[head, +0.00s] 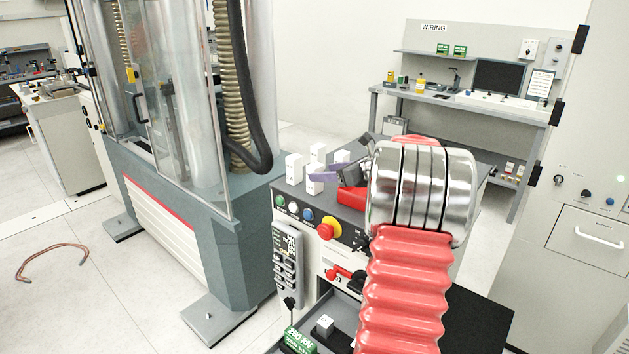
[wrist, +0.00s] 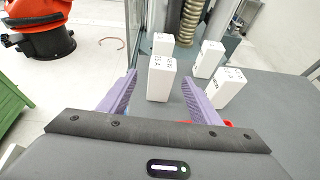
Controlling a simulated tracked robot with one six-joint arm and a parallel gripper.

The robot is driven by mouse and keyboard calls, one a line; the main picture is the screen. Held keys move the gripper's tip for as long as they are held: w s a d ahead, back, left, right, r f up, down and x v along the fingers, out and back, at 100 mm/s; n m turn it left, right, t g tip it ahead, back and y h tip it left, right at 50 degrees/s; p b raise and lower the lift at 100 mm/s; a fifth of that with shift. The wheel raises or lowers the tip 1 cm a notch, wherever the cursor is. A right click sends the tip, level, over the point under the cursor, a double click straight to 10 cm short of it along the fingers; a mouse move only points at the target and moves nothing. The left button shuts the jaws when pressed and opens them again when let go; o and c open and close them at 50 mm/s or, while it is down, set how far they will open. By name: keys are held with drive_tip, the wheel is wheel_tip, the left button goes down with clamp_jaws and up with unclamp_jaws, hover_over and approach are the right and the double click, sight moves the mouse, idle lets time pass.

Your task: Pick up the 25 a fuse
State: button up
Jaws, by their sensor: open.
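Several white block-shaped fuses stand upright on the grey console top. In the wrist view, one fuse (wrist: 161,80) stands between the lines of my two fingers, with another fuse (wrist: 163,43) behind it. Two more fuses (wrist: 209,60) (wrist: 228,88) stand to the right. My gripper (wrist: 158,77) is open, with purple fingers on either side of the nearest fuse; contact is not visible. In the head view, my gripper (head: 318,175) is beside the fuses, partly hiding them.
A red object (head: 351,197) lies on the console under my gripper. The console front has buttons and a red-yellow knob (head: 329,229). A white block (head: 324,325) sits in the lower tray. The tall testing machine (head: 200,190) stands at left, a wiring bench (head: 455,97) behind.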

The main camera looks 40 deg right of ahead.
sight(307, 172)
drive_tip(key=shift+x, duration=2.35)
drive_tip(key=shift+x, duration=2.6)
drive_tip(key=shift+c, duration=0.5)
drive_tip(key=c, duration=1.1)
drive_tip(key=shift+r, duration=0.15)
wheel_tip(307, 172, up, 10)
drive_tip(key=shift+f, duration=0.1)
